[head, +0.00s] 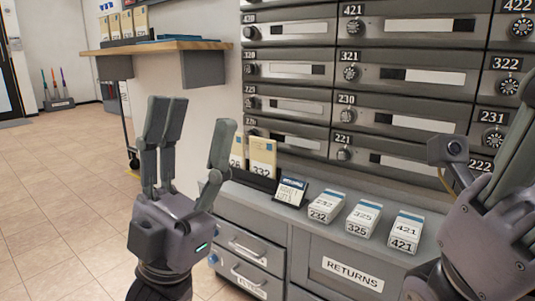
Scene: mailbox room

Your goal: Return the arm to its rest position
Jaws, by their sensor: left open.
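My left gripper (195,112) is raised upright in the left middle of the head view, in front of the counter's left end. Its fingers point up and stand well apart, with nothing between them. My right gripper (490,170) is at the right edge, partly cut off by the picture. Its fingers reach up past the frame's edge, and I cannot tell whether it is open or shut. I see no object in it.
A grey counter (300,222) holds mail bundles labelled 232 (325,205), 325 (362,218) and 421 (405,232), and a small dark card stand (291,191). Mailboxes (290,103) rise behind. A wooden shelf (160,46) juts out at left. Tiled floor (60,190) is clear.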

